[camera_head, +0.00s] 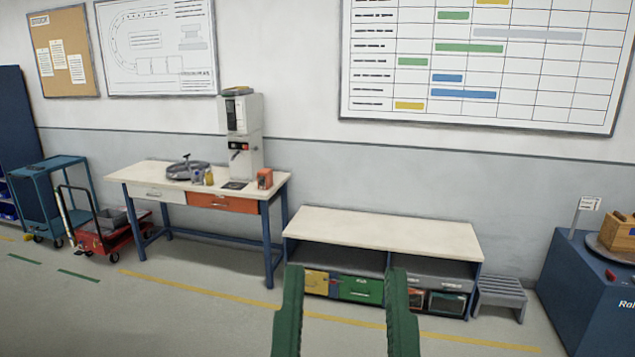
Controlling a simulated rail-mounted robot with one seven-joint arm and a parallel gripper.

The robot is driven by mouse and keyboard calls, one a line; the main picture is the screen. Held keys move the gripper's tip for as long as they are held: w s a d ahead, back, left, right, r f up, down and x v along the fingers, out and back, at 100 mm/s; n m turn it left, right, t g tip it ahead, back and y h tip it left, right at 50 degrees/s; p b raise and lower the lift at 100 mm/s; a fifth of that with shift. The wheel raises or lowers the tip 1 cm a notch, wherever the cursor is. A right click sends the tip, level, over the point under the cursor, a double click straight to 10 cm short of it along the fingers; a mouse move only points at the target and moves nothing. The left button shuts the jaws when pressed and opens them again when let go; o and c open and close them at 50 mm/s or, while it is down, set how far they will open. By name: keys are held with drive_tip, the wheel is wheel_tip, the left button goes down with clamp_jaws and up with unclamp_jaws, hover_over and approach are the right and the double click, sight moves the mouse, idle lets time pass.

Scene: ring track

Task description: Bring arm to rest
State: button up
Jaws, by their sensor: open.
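My gripper (345,315) shows at the bottom centre of the head view. Its two green fingers point up and stand well apart. Nothing is between them except the view of the floor and the low bench behind. The fingers overlap the lower front of the low bench (385,230) in the picture. I cannot tell the exact distance to it. The rest of my arm is below the frame.
A workbench (135,174) with a white machine (242,130) stands against the wall at left. A red cart (110,236) and a blue trolley (50,190) are farther left. A grey step stool (500,292) and a blue cabinet (585,295) are at right. Floor at front left is clear.

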wheel_tip(320, 180, up, 20)
drive_tip(key=w+a+p, duration=0.1)
drive_tip(key=p, duration=1.5)
drive_tip(key=shift+f+y, duration=0.15)
drive_tip(key=shift+y, duration=0.25)
